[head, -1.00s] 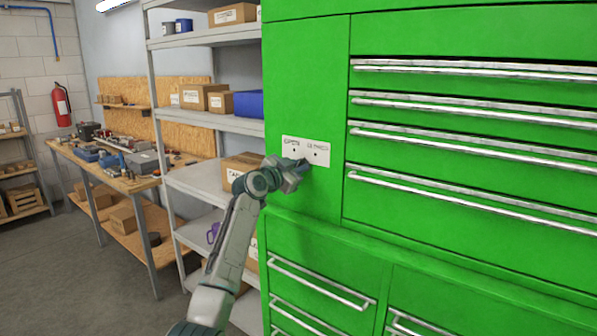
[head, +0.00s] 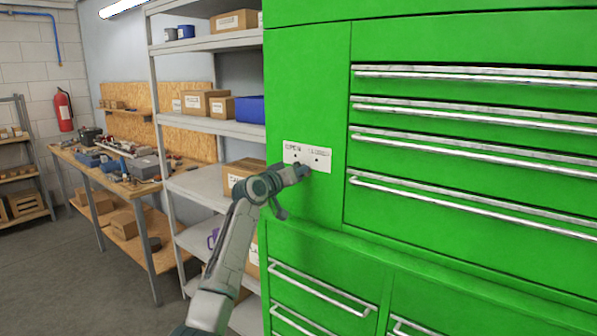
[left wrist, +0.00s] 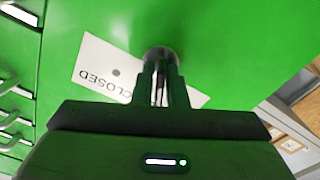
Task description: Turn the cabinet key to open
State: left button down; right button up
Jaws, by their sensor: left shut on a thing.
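The green cabinet (head: 305,95) carries a white label plate (head: 321,160) with OPEN on its left side and CLOSED on its right. In the left wrist view the plate (left wrist: 93,66) is turned over, with CLOSED upside down. Most of the key is hidden by the fingers. My right gripper is not in view.
Drawers with long metal handles (head: 470,205) lie to the right, and lower drawers (head: 318,285) jut out below. A grey shelf with boxes (head: 215,130) stands close on the left. A workbench (head: 120,185) is farther left, with open floor before it.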

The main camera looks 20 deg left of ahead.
pick_arm(q)
jog(key=shift+f+n+p, duration=0.15)
jog(key=shift+n+p, duration=0.35)
jog(key=shift+n, duration=1.3)
jog(key=c, duration=1.6)
grip_release()
jog(key=shift+o, duration=0.2)
jog(key=shift+a, duration=0.1)
jog(key=b+v, duration=0.4)
jog(key=v, duration=0.6)
jog(key=shift+s, duration=0.4)
jog(key=shift+a, duration=0.15)
